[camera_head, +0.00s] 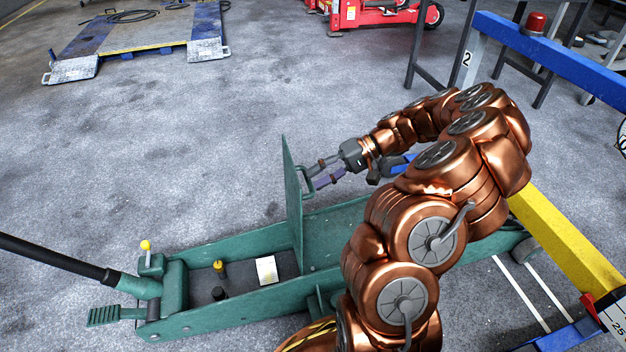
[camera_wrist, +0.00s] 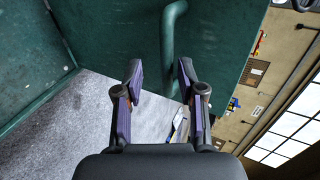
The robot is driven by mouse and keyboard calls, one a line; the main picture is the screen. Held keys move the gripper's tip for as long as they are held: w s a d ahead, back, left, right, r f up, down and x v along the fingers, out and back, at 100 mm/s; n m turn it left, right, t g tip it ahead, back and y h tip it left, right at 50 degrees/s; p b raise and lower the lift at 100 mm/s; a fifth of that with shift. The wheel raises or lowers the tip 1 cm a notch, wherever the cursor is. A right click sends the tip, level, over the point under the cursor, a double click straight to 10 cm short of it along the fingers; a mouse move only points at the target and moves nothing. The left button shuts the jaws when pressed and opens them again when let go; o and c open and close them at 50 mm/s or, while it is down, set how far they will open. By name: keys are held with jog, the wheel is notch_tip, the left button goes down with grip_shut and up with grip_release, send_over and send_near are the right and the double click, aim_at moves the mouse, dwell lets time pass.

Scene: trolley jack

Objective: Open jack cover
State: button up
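The green trolley jack (camera_head: 225,310) stands on the floor with its cover (camera_head: 290,190) raised, about upright. The cover's inside bay is exposed. A bar handle sits on the cover's right face; in the wrist view the green handle (camera_wrist: 172,45) shows against the cover panel (camera_wrist: 115,40). My gripper (camera_head: 313,175) is to the right of the cover, close to the handle. In the wrist view my gripper (camera_wrist: 161,72) has its two fingers apart, with the handle's lower part showing between them. I see no clear contact; the exact depth between fingers and handle cannot be told.
In the bay lie a yellow-topped part (camera_head: 219,268) and a white label (camera_head: 266,270). A long black jack handle (camera_head: 60,257) rises at left. A blue and yellow frame (camera_head: 565,240) stands at right. Open floor lies behind the jack; a blue platform (camera_head: 140,30) is far left.

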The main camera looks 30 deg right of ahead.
jog(key=v, duration=0.9)
jog(key=shift+d, duration=0.35)
jog(key=shift+s+r, duration=0.1)
jog(key=shift+s, duration=0.05)
jog(key=s+a+r+n+g+h+p, duration=0.2)
jog(key=a+r+g+p, duration=0.1)
jog(key=a+r+p, duration=0.8)
jog(key=s+a+r+n+g+h+p, duration=0.25)
jog(key=a+r+p, duration=0.45)
jog(key=a+r, duration=0.65)
jog(key=s+a+r+h+p, duration=0.3)
jog(key=s+a+r+p, duration=0.1)
jog(key=s+r+p, duration=0.55)
jog(key=s+d+r+h+p, duration=0.2)
jog(key=s+r+h+p, duration=0.2)
jog(key=s+r+p, duration=0.3)
jog(key=s+m+p, duration=0.1)
jog(key=s+p, duration=0.2)
jog(key=p, duration=0.2)
jog(key=shift+s+d+r+p, duration=0.3)
jog(key=shift+s+d+p, duration=0.05)
jog(key=shift+s+p, duration=0.05)
